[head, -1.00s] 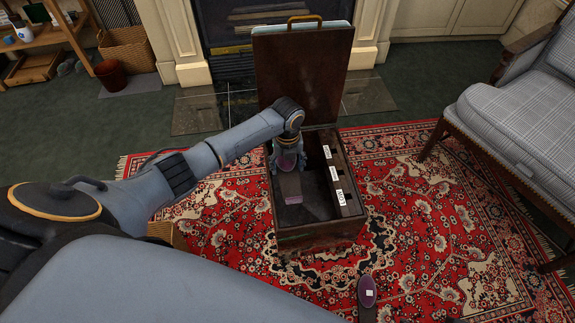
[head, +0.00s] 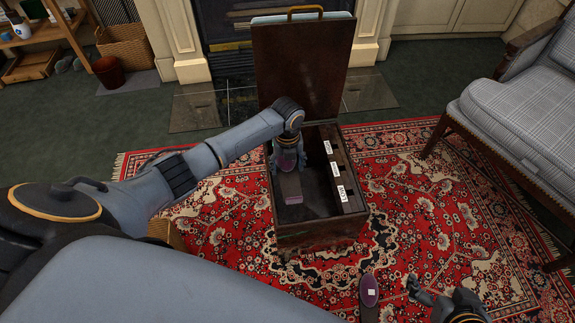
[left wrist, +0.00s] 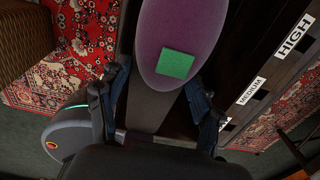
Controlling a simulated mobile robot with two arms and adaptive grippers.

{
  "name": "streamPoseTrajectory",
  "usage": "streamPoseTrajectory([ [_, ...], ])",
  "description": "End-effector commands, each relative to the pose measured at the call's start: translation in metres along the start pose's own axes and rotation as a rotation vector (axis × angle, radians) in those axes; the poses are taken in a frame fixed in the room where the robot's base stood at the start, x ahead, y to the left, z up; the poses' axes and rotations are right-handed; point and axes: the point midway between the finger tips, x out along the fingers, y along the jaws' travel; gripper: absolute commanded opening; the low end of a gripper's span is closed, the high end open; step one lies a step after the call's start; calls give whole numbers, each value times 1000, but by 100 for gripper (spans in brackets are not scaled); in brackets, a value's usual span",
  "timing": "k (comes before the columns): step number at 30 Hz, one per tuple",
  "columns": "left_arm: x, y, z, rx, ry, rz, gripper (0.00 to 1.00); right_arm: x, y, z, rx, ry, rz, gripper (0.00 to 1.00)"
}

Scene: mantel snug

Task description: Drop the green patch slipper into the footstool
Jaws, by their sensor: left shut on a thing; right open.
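The green patch slipper (left wrist: 182,30) is purple at one end with a square green patch, and grey along the rest. My left gripper (head: 285,160) is shut on it; the fingers also show in the left wrist view (left wrist: 155,95). In the head view the slipper (head: 290,184) hangs tilted in the opening of the footstool (head: 318,238), a dark wooden box with its lid (head: 303,70) raised. Its height above the box floor is hard to tell. My right gripper (head: 416,288) is open and empty, low at the right over the rug.
Another purple slipper with a white patch (head: 370,291) lies on the red rug (head: 430,215) in front of the footstool. A labelled strip (head: 342,180) runs along the box's right inner side. A plaid sofa (head: 515,120) stands at right, the fireplace behind.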

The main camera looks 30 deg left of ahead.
Motion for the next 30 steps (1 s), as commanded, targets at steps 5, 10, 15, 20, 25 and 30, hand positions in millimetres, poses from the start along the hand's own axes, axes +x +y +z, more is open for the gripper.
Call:
streamPoseTrajectory([
  [5, 0, 0, 0, 0, 0, -1, 31, 0, 0, 0, 0, 0, 0, 93],
  [10, 0, 0, 0, 0, 0, 0, 92, 0, 0, 0, 0, 0, 0, 93],
  [15, 0, 0, 0, 0, 0, 0, 92, 0, 0, 0, 0, 0, 0, 93],
  [20, 0, 0, 0, 0, 0, 0, 92, 0, 0, 0, 0, -1, 0, 93],
  [25, -15, 0, 1, 1, -3, -2, 92, 0, 0, 0, 0, -1, 0, 93],
  [30, -50, 0, 2, 1, -5, -2, 92, 0, 0, 0, 0, -1, 0, 93],
])
